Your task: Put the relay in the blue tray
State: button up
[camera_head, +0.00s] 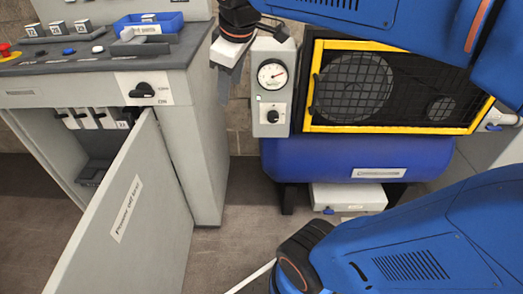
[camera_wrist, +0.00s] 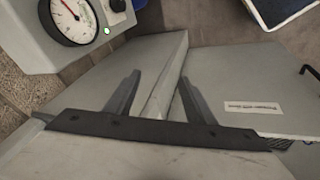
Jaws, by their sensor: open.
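The blue tray (camera_head: 160,18) stands on top of the grey cabinet at the upper left of the head view, with a white label at its front. The cabinet's lower compartment is open. Several pale blocks (camera_head: 88,118) sit in a row inside it, and a dark block (camera_head: 93,172) lies lower down. I cannot tell which of these, if any, is the relay. My gripper (camera_head: 225,72) is open and empty, high beside the cabinet's right edge, apart from tray and blocks. In the wrist view, its two dark fingers (camera_wrist: 158,88) are spread over grey panels.
The open cabinet door (camera_head: 125,205) juts forward. A gauge box (camera_head: 271,88) and a compressor with a yellow-framed guard (camera_head: 310,100) stand right of my gripper. Switches and an emergency stop (camera_head: 6,52) sit on the cabinet top. The floor (camera_head: 245,225) right of the door is clear.

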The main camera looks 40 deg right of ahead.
jog(key=s+f+m, duration=0.7)
jog(key=s+f, duration=0.5)
jog(key=f, duration=0.3)
jog(key=shift+s+y, duration=0.25)
jog(key=shift+y, duration=0.05)
